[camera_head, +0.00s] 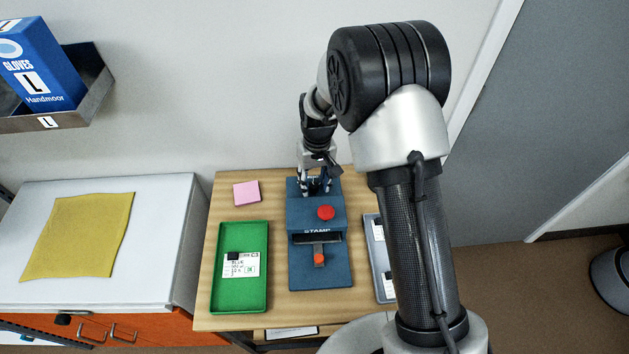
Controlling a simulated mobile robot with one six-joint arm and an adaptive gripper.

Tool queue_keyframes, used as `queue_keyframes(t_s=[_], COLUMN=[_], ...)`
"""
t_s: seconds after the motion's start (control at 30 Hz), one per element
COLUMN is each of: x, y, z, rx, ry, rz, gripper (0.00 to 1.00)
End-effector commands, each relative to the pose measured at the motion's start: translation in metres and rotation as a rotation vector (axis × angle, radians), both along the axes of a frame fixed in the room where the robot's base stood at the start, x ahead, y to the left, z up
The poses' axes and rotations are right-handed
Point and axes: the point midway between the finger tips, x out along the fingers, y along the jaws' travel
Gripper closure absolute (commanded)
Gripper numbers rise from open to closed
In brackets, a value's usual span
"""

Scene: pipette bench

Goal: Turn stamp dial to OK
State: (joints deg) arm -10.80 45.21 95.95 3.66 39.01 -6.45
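The blue stamp machine (320,268) stands on the wooden table, with white lettering, a red round knob (326,213) on top and a small orange-red part (319,259) in front. My gripper (316,190) points down at the back end of the machine's top, behind the red knob. Its fingers are small and dark here, and I cannot tell whether they are open or touching anything. I cannot make out the dial or its setting; the gripper covers the back of the machine's top.
A green tray (221,303) with a labelled card (241,265) stands left of the machine. A grey tray (371,232) on the right is partly hidden by my arm. A pink pad (246,193) lies at the back left. A yellow cloth (78,235) lies on the white cabinet.

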Motion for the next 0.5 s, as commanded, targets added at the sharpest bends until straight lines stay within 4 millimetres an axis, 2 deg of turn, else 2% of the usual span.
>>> queue_keyframes(t_s=[0.33,0.5], x=[0.0,0.001], y=[0.0,-0.001], z=[0.001,0.02], rx=[0.0,0.001], ry=[0.0,-0.004], rz=[0.0,0.0], gripper=[0.58,0.58])
